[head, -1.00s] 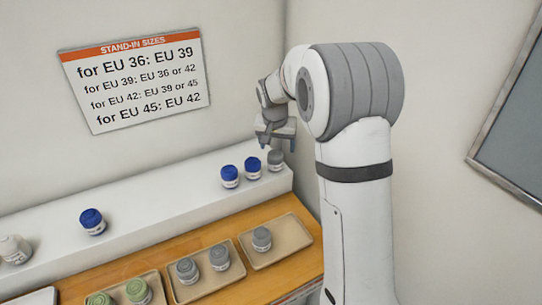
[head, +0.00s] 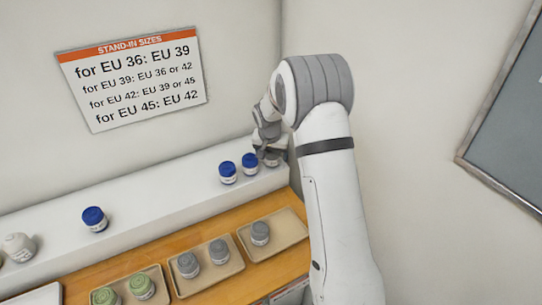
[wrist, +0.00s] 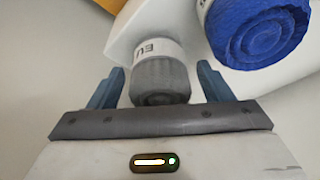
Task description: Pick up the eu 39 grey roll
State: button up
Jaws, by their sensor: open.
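A grey roll (wrist: 160,82) with a white label band stands at the right end of the white ledge. Its label shows "EU" in the wrist view, but the number is not readable. My gripper (wrist: 160,68) is open, with one finger on each side of this roll and a gap visible to each. In the head view my gripper (head: 268,146) is over the ledge end and hides most of the roll (head: 272,161). More grey rolls sit in trays below: two in one tray (head: 188,265) (head: 219,251) and one in the right tray (head: 260,233); their sizes are unreadable.
Two blue rolls (head: 228,173) (head: 250,164) stand just left of the grey roll; the nearer one (wrist: 258,32) is close to the right finger. Another blue roll (head: 94,219) and a whitish roll (head: 18,247) stand further left. Green rolls (head: 141,286) lie in a tray.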

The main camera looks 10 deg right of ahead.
jog(key=shift+c, duration=0.2)
jog(key=c, duration=1)
jog(key=shift+c, duration=0.2)
jog(key=shift+r, duration=0.15)
